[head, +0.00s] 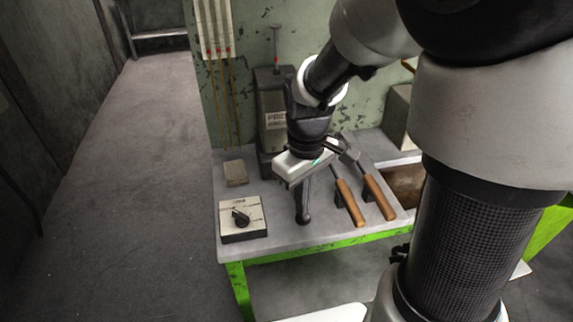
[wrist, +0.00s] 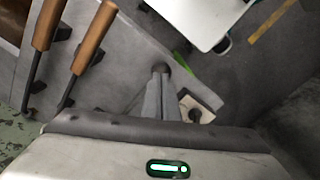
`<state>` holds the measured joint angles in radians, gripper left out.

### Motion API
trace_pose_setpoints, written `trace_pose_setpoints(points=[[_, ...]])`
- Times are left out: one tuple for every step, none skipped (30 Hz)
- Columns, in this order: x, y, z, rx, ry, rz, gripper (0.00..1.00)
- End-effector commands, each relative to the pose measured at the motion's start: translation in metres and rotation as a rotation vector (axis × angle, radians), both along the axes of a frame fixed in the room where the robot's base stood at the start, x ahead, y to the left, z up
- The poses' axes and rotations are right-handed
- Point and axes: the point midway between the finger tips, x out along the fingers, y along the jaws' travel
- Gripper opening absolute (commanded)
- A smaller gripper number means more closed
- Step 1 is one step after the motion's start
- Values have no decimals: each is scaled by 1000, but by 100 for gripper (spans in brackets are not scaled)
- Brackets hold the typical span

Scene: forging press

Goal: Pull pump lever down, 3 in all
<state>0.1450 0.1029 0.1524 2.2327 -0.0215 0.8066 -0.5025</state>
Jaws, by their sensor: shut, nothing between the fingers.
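A dark rod with a rounded end (head: 303,208), which looks like the pump lever, slants down over the bench just below my gripper (head: 305,182). Its dark round end (wrist: 160,68) shows in the wrist view just beyond my fingertips (wrist: 158,78). My fingers are together with nothing held between them. The gripper body hides the rod's upper part, so I cannot tell whether the fingers touch it. The grey pump unit (head: 272,115) with a label stands behind my wrist against the wall.
On the grey bench (head: 285,237), two wooden-handled tools (head: 350,203) rest on black supports right of the gripper. A switch box with a black knob (head: 241,218) and a small block (head: 236,172) are at left. Open floor (head: 130,200) lies left of the bench.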

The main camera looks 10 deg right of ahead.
Motion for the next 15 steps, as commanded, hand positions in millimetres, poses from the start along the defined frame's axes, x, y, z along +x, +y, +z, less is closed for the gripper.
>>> trace_pose_setpoints(points=[[0, 0, 1, 0, 0, 0, 0], [0, 0, 1, 0, 0, 0, 0], [0, 0, 1, 0, 0, 0, 0], [0, 0, 1, 0, 0, 0, 0], [0, 0, 0, 0, 0, 0, 0], [0, 0, 0, 0, 0, 0, 0], [0, 0, -1, 0, 0, 0, 0], [0, 0, -2, -1, 1, 0, 0], [0, 0, -5, -1, 1, 0, 0], [-1, 0, -7, -1, 1, 0, 0], [-1, 0, -9, 0, 1, 0, 0], [-1, 0, -13, 0, 2, 0, 0], [-2, 0, -16, 0, 2, 0, 0], [-2, 0, -18, 0, 2, 0, 0], [-2, 0, -22, 0, 2, 0, 0]])
